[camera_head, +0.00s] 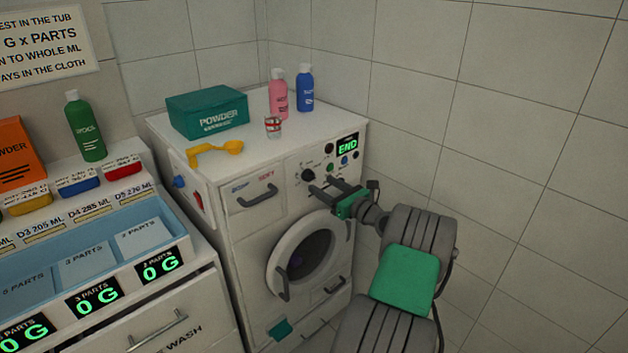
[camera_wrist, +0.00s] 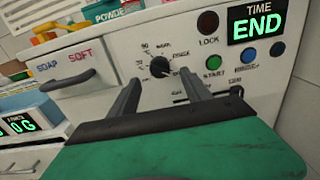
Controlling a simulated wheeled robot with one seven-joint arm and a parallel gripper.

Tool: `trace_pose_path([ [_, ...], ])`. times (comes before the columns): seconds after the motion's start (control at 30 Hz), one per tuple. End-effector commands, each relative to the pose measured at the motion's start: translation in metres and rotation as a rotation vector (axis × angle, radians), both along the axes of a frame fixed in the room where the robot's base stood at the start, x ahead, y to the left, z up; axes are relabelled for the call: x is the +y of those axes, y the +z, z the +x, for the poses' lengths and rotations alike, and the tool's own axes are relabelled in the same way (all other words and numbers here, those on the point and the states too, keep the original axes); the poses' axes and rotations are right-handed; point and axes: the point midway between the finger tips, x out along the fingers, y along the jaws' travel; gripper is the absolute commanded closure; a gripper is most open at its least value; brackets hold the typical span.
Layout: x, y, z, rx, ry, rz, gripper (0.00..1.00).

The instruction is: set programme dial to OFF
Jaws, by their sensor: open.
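The programme dial (camera_wrist: 159,67) is a black round knob on the washing machine's front panel, with small printed labels around it. It also shows in the head view (camera_head: 308,175). My gripper (camera_head: 322,188) is open and in front of the panel. In the wrist view the two fingers (camera_wrist: 162,88) reach toward the panel with the dial seen between and just beyond their tips. I cannot tell whether either finger touches it. The dial's exact pointer setting is too small to read. The display (camera_wrist: 256,25) shows END in green.
The drawer handle (camera_wrist: 72,82) is to the left. The machine top holds a powder box (camera_head: 207,112), yellow scoop (camera_head: 215,152) and bottles. A wall stands close right.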

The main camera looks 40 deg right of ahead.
Motion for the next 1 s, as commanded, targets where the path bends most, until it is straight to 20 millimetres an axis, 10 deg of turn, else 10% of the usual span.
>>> trace_pose_path([
  [0.23, 0.002, 0.000, 0.044, 0.004, 0.002, -0.003, 0.43],
  [0.57, 0.002, -0.001, 0.052, 0.004, 0.001, -0.003, 0.43],
  [1.0, 0.002, -0.001, 0.051, 0.004, 0.001, -0.004, 0.79],
])
